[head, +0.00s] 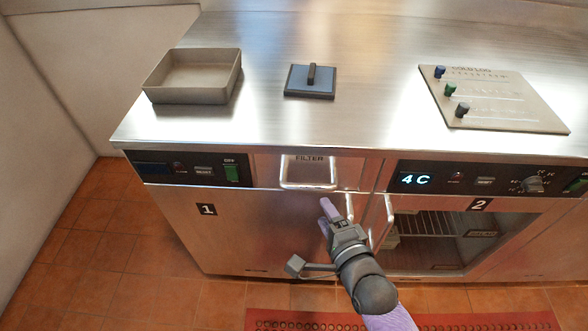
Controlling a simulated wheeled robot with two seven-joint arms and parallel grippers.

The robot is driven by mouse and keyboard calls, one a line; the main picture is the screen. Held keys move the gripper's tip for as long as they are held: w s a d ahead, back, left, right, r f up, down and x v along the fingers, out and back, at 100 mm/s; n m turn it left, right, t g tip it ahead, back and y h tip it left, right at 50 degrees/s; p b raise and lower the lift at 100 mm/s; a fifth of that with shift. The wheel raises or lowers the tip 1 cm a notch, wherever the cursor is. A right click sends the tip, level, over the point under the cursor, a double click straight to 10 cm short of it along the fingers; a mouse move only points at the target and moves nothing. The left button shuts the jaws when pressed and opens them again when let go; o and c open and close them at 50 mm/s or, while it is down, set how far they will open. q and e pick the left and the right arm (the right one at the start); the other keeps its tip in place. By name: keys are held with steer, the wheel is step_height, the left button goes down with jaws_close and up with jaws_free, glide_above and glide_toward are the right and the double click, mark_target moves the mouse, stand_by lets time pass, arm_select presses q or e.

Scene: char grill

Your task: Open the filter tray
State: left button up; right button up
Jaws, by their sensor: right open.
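The filter tray front (262,168) is a steel panel labelled FILTER, set in the counter's front between two control panels. Its pale loop handle (308,184) hangs on the front. The tray looks shut, flush with the front. My right gripper (326,214) is open and empty. In the picture it is just below and right of the handle, apart from it, in front of door 1. Its depth from the door is hard to judge. My left gripper is not in view.
Door handles (383,222) stand close to the right gripper. Door 2 has a glass window (430,240). On the steel top (330,40) are a grey open pan (192,96), a dark lidded block (311,82) and a log board (505,105). A red mat (400,322) lies below.

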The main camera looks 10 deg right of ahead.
mark_target(310, 190)
steer(key=b+x, duration=0.3)
steer(key=x, duration=0.6)
steer(key=shift+f+b, duration=0.1)
steer(key=shift+b, duration=0.3)
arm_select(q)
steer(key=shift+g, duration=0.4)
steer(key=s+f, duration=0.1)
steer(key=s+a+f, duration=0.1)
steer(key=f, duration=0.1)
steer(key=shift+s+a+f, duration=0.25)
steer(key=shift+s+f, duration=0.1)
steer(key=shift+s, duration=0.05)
arm_select(e)
steer(key=shift+c, duration=0.5)
jaws_close()
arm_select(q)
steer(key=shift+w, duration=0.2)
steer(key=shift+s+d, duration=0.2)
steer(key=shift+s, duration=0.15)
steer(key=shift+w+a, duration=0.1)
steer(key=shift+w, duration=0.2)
